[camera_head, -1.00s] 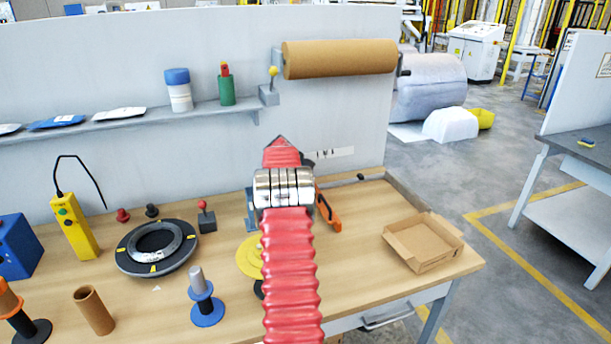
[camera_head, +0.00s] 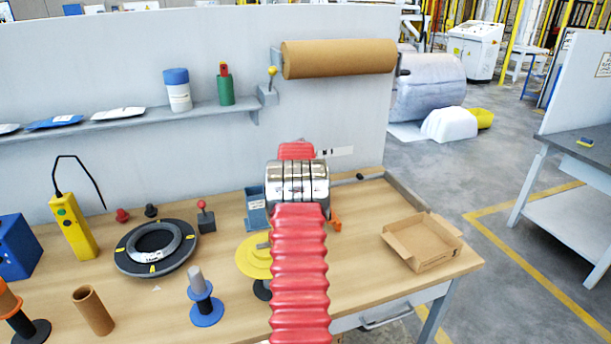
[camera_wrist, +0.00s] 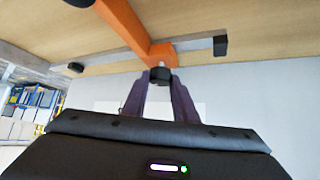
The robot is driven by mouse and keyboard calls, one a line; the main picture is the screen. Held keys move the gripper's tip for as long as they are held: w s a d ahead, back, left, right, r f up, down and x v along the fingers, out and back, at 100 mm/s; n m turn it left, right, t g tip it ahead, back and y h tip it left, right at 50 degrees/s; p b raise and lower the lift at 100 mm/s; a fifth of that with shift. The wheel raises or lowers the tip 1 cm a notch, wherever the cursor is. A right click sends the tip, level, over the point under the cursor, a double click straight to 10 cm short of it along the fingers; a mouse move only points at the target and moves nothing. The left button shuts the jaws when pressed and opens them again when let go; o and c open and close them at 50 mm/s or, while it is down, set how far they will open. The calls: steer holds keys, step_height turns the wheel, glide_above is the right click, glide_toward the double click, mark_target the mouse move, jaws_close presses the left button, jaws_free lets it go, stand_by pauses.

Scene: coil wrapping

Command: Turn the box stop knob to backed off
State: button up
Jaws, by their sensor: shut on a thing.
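The black knob (camera_wrist: 160,75) shows in the wrist view at the end of an orange arm piece (camera_wrist: 124,22), close to a thin grey rail (camera_wrist: 190,45). My gripper (camera_wrist: 160,82) has its two dark fingers closed on the knob, one on each side. In the head view my red and silver arm covers the gripper and the knob; only a bit of the orange piece (camera_head: 335,221) shows to the right of my arm. Which setting the knob points to cannot be told.
A blue bin (camera_head: 255,209) and a yellow disc (camera_head: 254,257) stand just left of my arm. An open cardboard box (camera_head: 424,243) lies to the right on the workbench (camera_head: 375,290). The back wall (camera_head: 345,115) is close behind my gripper.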

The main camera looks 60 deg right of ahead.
steer(key=shift+s+d+n+t+y, duration=0.15)
steer(key=shift+n+t+y, duration=0.4)
steer(key=shift+n+t, duration=0.65)
steer(key=shift+s+d+n+t+y, duration=0.15)
steer(key=shift+n+t+y, duration=0.5)
steer(key=shift+n, duration=0.95)
steer(key=shift+s+d+f+n+t+y, duration=0.1)
steer(key=shift+n+t+y, duration=0.4)
steer(key=shift+n, duration=0.45)
steer(key=shift+s+n+t+y, duration=0.1)
steer(key=shift+n+t+y, duration=0.25)
steer(key=shift+n+y, duration=0.45)
steer(key=shift+n+t+y, duration=0.3)
steer(key=shift+n+y, duration=0.1)
steer(key=shift+n, duration=0.55)
steer(key=o, duration=1.1)
steer(key=shift+s+r, duration=0.6)
steer(key=shift+r, duration=0.2)
steer(key=v, duration=1.1)
steer(key=shift+s+a+r, duration=0.25)
steer(key=shift+s, duration=0.05)
